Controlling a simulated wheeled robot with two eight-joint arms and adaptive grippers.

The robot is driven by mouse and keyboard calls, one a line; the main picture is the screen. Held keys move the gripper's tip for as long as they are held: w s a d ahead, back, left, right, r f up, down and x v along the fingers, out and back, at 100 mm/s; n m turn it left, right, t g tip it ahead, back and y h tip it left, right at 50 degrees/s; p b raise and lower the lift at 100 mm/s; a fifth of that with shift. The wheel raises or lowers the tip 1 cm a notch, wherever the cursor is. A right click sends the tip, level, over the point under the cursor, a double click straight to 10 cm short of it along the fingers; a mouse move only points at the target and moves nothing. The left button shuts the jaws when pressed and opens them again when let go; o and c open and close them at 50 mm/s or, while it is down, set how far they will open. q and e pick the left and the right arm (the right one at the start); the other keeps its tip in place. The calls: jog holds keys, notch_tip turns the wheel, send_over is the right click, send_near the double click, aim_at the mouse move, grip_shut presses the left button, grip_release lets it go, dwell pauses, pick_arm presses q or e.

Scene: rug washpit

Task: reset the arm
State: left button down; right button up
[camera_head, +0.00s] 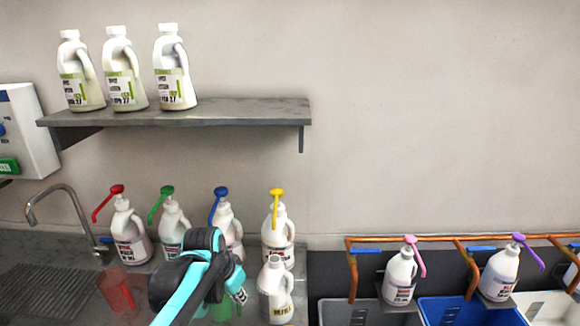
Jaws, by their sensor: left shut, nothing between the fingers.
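My left arm, black and teal, reaches in from the bottom of the head view over the counter. Its gripper (240,294) is shut and empty, just left of a white jug with no pump (275,296). I cannot tell whether it touches the jug. The arm partly covers the bottle with the blue pump (227,222) and a green see-through item (222,311). My right gripper is not in view.
Bottles with red (128,236), green (172,226) and yellow (277,229) pumps stand along the wall. A red see-through cup (116,291) is left of my arm. A shelf (200,113) holds three jugs. Bins, including a blue one (470,312), and copper pipes are at right.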

pick_arm(q)
jog(key=s+a+f+n+t+b, duration=0.1)
jog(key=s+f+n+t+b, duration=0.1)
jog(key=s+f, duration=0.3)
jog(key=s+a+f+n+t+y+b, duration=0.1)
jog(key=s+f+b, duration=0.4)
jog(key=s, duration=0.7)
jog(key=shift+a+f+n+t, duration=0.4)
jog(key=shift+a+n, duration=0.35)
jog(key=shift+n, duration=0.35)
